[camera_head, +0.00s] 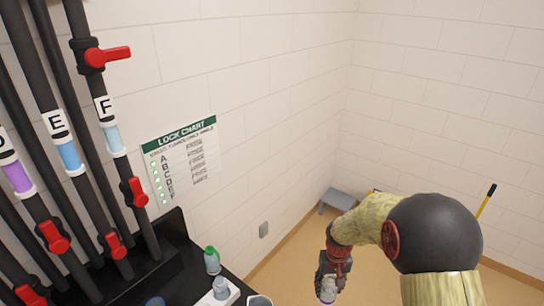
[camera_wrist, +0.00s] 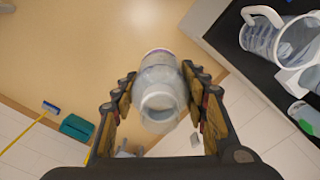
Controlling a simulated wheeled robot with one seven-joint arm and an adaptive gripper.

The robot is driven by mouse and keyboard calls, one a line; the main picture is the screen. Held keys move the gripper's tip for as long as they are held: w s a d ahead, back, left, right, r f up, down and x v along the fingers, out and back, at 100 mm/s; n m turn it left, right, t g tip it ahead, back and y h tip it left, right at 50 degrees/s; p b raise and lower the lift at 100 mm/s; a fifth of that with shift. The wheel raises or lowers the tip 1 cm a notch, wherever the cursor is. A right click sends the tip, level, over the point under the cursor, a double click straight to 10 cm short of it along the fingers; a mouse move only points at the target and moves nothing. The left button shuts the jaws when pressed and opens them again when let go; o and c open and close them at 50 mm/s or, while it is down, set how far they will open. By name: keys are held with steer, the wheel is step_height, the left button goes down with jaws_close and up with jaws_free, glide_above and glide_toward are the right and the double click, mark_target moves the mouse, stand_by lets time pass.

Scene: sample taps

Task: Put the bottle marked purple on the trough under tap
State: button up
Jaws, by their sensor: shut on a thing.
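My gripper (camera_head: 332,272) is shut on a clear bottle, held in the air over the floor to the right of the black counter (camera_head: 178,242). In the wrist view my gripper (camera_wrist: 160,82) has a finger on each side of the bottle (camera_wrist: 162,106), and a thin purple band shows at its far end. In the head view the bottle (camera_head: 327,297) shows only partly at the lower edge, with a purple tint. Pipe D has a purple sight tube (camera_head: 17,177); pipes E (camera_head: 70,156) and F (camera_head: 114,138) have blue ones. The tap outlets and trough are not clearly visible.
On the counter stand a green-capped bottle (camera_head: 212,262) and a grey-topped bottle (camera_head: 221,288). A clear pitcher (camera_wrist: 262,38) is near the counter edge in the wrist view. A grey stool (camera_head: 338,200) stands by the wall. A lock chart (camera_head: 181,160) hangs there.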

step_height(320, 180, down, 19)
steer(key=b, duration=1.8)
steer(key=shift+f, duration=0.2)
steer(key=shift+s, duration=0.1)
